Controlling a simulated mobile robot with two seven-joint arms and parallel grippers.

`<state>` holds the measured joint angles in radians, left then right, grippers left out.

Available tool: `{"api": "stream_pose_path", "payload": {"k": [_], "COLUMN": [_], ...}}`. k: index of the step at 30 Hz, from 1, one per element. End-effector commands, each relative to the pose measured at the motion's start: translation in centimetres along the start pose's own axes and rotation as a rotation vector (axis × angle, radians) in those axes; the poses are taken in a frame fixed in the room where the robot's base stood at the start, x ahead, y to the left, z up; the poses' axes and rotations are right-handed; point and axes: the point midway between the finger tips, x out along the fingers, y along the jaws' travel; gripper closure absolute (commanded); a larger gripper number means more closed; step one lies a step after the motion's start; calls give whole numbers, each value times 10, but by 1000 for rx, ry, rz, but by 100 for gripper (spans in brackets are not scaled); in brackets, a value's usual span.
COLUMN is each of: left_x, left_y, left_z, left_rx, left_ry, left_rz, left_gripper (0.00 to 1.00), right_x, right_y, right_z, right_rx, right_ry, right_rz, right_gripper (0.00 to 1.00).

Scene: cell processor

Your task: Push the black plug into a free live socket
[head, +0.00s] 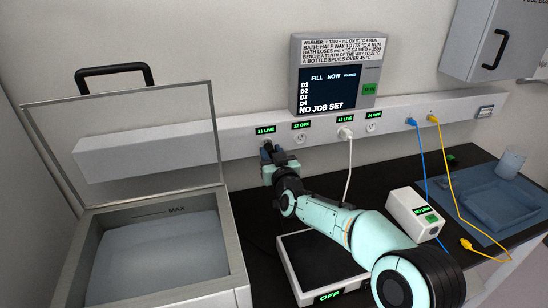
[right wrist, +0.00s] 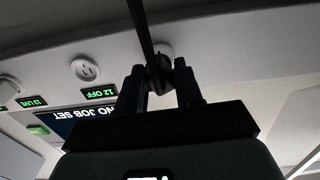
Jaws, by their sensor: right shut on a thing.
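My right gripper (head: 267,150) is at the wall rail just under the green "11 LIVE" label (head: 265,130). In the right wrist view my right gripper (right wrist: 161,85) is shut on the black plug (right wrist: 159,78), whose black cord runs up the picture. A round white socket (right wrist: 167,49) shows partly behind the plug. I cannot tell whether the plug touches it or sits in it. Socket 12, marked OFF, is empty (head: 299,138). Socket 13, marked LIVE, holds a white plug (head: 345,132). Socket 14, marked OFF, is empty (head: 370,128). My left gripper is not in view.
An open-lidded bath (head: 95,215) stands at the left. A screen (head: 335,80) reading "NO JOB SET" is above the rail. A flat device marked OFF (head: 295,262) lies below my arm. A white box (head: 412,212) and blue and yellow cables (head: 450,180) are at the right.

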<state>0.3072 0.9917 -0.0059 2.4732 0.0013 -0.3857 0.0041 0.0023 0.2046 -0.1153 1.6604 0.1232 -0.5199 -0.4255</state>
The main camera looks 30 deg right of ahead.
Motion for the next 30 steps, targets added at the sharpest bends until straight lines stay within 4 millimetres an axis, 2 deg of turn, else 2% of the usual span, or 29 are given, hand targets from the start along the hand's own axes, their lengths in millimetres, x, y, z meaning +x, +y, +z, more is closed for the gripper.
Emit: {"api": "stream_pose_path", "payload": {"k": [4,30], "left_x": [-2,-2], "left_y": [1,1], "left_z": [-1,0], "left_rx": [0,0], "left_ry": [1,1], "left_rz": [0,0], "left_gripper": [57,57], "right_x": [6,13], "right_y": [0,0], "right_z": [0,0], "right_rx": [0,1], "right_ry": [1,1], "right_rz": [1,0], "right_gripper": [100,100]}}
